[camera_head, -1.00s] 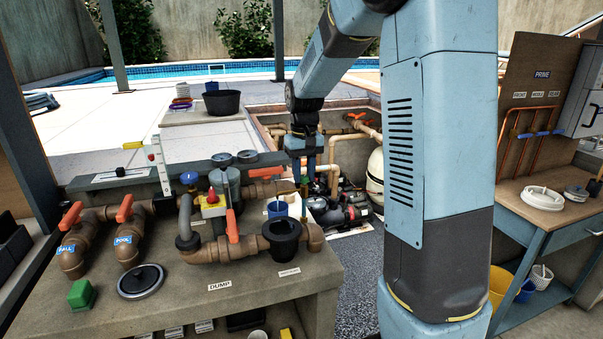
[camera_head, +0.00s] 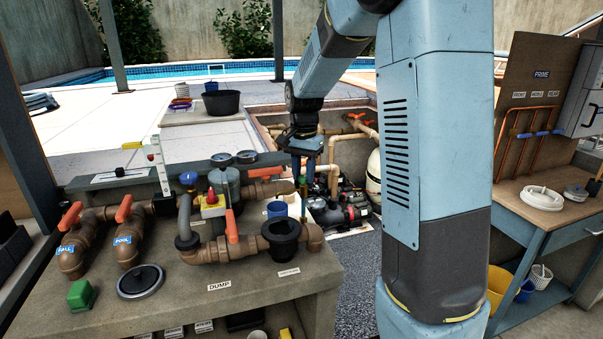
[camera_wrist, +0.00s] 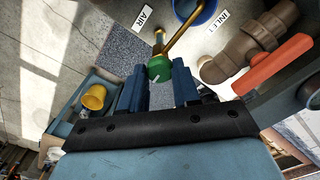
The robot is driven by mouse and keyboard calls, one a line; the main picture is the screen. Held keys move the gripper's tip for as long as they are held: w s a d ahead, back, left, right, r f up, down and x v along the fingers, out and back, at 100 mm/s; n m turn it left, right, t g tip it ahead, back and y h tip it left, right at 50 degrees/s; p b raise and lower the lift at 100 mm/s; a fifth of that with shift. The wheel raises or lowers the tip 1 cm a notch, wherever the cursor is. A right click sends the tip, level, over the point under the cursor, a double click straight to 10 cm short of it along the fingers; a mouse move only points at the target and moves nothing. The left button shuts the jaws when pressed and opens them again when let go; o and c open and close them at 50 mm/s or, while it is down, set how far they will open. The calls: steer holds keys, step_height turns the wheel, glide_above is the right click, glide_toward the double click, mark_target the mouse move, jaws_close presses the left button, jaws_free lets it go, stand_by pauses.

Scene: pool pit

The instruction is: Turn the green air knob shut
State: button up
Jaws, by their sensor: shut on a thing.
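The green air knob (camera_wrist: 158,68) shows in the wrist view on a brass stem, beside the AIR label (camera_wrist: 143,18). A white mark shows on the knob. My gripper (camera_wrist: 161,76) is shut on the knob, with one blue finger on each side of it. In the head view my gripper (camera_head: 304,172) points down over the back right corner of the bench. The knob is small there and mostly hidden by the fingers.
An orange-handled valve (camera_wrist: 275,65) on brown pipe lies right of the gripper in the wrist view. The pump pit (camera_head: 350,195) is behind.

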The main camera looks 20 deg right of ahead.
mark_target(303, 176)
steer(key=shift+m, duration=0.3)
steer(key=shift+a, duration=0.1)
steer(key=o, duration=1.1)
steer(key=shift+c, duration=0.2)
steer(key=shift+r, duration=0.55)
step_height(303, 176, up, 12)
steer(key=shift+r, duration=0.25)
